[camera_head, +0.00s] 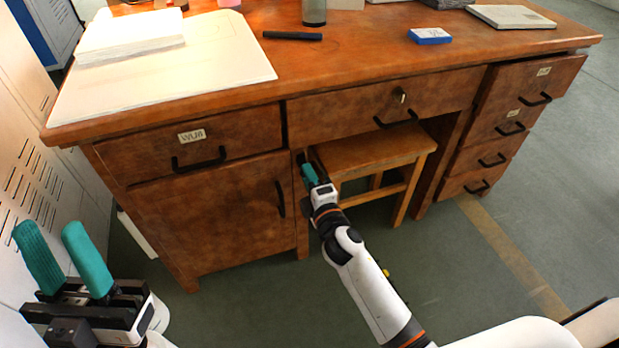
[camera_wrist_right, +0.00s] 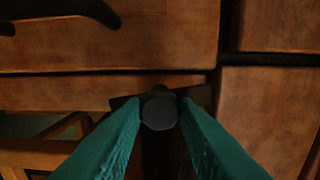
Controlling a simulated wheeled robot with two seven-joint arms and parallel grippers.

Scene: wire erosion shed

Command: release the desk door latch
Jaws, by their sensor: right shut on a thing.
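The wooden desk door (camera_head: 215,220) is on the left pedestal, flush with the front, with a black vertical handle (camera_head: 280,198). The latch shows in the right wrist view as a dark round knob (camera_wrist_right: 159,108) on a dark plate, beside the drawer and door gaps. My right gripper (camera_head: 307,170) is at the pedestal's upper right edge, its teal fingers shut on the knob; in the head view the fingers mostly hide the latch. My left gripper (camera_head: 50,232) is open and empty at the lower left, well away from the desk.
A wooden stool (camera_head: 375,152) stands under the middle drawer (camera_head: 350,110), close to my right gripper. A key sits in that drawer's lock (camera_head: 402,95). A labelled drawer (camera_head: 215,145) is above the door. Green floor (camera_head: 250,310) before the door is open.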

